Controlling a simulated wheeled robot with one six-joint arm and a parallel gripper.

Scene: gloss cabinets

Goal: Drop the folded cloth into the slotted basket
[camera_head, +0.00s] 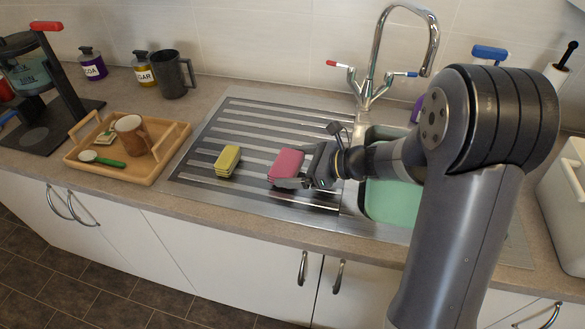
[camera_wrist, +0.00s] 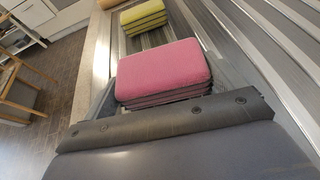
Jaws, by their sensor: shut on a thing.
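A pink folded cloth (camera_head: 286,164), layered like a stack, is between the jaws of my gripper (camera_head: 289,182), over the ribbed drainboard. In the wrist view the pink cloth (camera_wrist: 163,71) lies flat between the two fingers, its layered edge facing my palm. A yellow folded cloth (camera_head: 228,160) of similar form lies on the drainboard to the left, apart from the gripper. It also shows beyond the pink one in the wrist view (camera_wrist: 143,15). I cannot make out a clearly slotted basket in either view.
The steel drainboard (camera_head: 215,190) is clear around the cloths. A wooden tray (camera_head: 150,172) with a mug stands left. A green-lined sink (camera_head: 390,203) with a tall tap (camera_head: 436,40) lies right, partly hidden by my arm. A white box (camera_head: 565,205) stands far right.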

